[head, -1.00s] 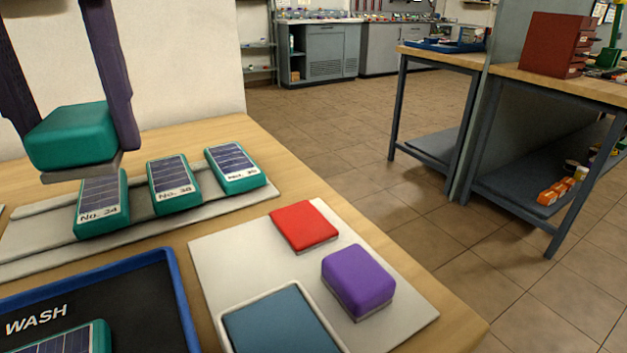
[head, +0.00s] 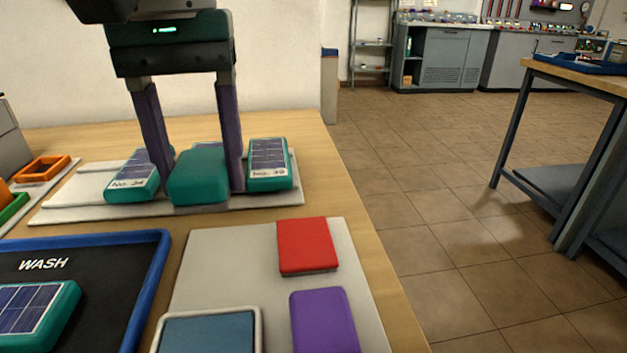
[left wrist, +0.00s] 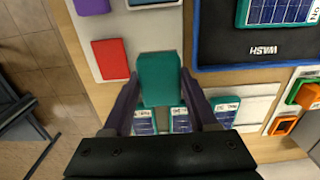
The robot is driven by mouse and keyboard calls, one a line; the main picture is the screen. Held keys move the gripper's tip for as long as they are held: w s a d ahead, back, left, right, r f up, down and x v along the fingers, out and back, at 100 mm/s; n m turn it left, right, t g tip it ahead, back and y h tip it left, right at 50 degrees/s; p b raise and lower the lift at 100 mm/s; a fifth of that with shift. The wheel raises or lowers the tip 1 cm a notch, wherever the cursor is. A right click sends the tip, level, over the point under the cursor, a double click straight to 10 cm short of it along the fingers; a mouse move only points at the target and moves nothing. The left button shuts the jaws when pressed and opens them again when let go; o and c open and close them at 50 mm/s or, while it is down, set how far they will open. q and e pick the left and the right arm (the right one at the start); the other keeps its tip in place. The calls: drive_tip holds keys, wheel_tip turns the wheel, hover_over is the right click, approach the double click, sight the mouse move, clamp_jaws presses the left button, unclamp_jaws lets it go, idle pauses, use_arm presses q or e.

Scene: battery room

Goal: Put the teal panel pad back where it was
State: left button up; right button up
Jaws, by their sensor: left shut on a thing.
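My left gripper (head: 202,190) is shut on the teal panel pad (head: 200,178), with one finger on each side. The pad shows in front of the middle solar panel (head: 207,145) and hides most of it. The grey mat (head: 217,262) bears a red pad (head: 306,246), a purple pad (head: 324,322) and a blue pad in a white tray (head: 258,313). Its upper left part is bare. My right gripper is not in view.
Teal-framed panels, including No. 34 (head: 132,178) and No. 39 (head: 268,163), lie on a pale board (head: 75,212) behind. The blue-rimmed WASH tray (head: 150,290) holds another panel (head: 35,312) at the left. An orange frame (head: 42,168) lies far left.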

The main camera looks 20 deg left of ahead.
sight(201, 161)
use_arm(q)
wheel_tip(201, 161, down, 8)
idle(0.4)
drive_tip(key=shift+f+b, duration=0.15)
drive_tip(key=shift+b, duration=0.3)
drive_tip(key=o, duration=1.3)
wheel_tip(201, 161, up, 12)
drive_tip(key=shift+r+p, duration=0.2)
drive_tip(key=shift+p, duration=0.3)
